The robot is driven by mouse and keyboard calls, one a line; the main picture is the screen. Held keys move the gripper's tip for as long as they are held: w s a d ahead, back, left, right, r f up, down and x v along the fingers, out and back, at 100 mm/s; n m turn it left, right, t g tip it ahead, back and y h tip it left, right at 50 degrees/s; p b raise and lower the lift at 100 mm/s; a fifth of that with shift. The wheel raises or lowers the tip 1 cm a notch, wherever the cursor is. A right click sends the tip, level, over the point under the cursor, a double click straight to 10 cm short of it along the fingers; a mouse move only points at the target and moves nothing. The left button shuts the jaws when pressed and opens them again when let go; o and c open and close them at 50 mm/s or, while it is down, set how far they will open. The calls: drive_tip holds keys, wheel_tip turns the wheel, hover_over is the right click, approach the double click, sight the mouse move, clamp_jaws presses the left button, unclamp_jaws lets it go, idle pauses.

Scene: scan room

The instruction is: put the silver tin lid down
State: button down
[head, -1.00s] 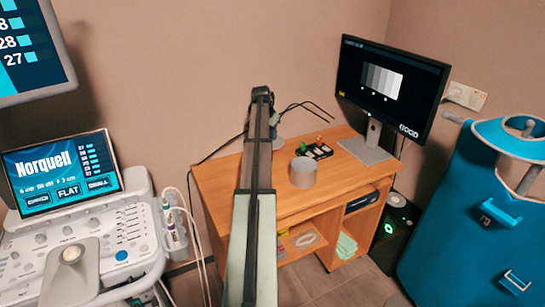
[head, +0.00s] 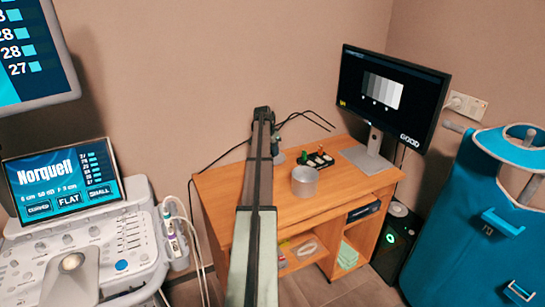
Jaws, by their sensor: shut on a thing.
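A round silver tin (head: 304,182) stands upright on the wooden desk (head: 335,192), to the right of my arm. My arm runs up the middle of the head view and hides most of my gripper (head: 277,147). Only a sliver of the gripper shows at the arm's right edge, over the back left of the desk. A small grey edge (head: 280,158) just below it looks like the silver tin lid, shut in my gripper. Most of the lid is hidden, and I cannot tell whether it touches the desk.
A black tray with small coloured items (head: 317,160) lies behind the tin. A monitor (head: 391,95) stands at the desk's back right. The desk's front right is clear. An ultrasound console (head: 85,235) is at left, a blue apron stand (head: 480,215) at right.

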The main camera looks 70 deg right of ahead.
sight(272, 155)
drive_tip(key=shift+f, duration=1.6)
drive_tip(key=shift+f, duration=0.15)
drive_tip(key=c, duration=0.9)
unclamp_jaws()
drive_tip(key=shift+o, duration=0.2)
drive_tip(key=v, duration=1.2)
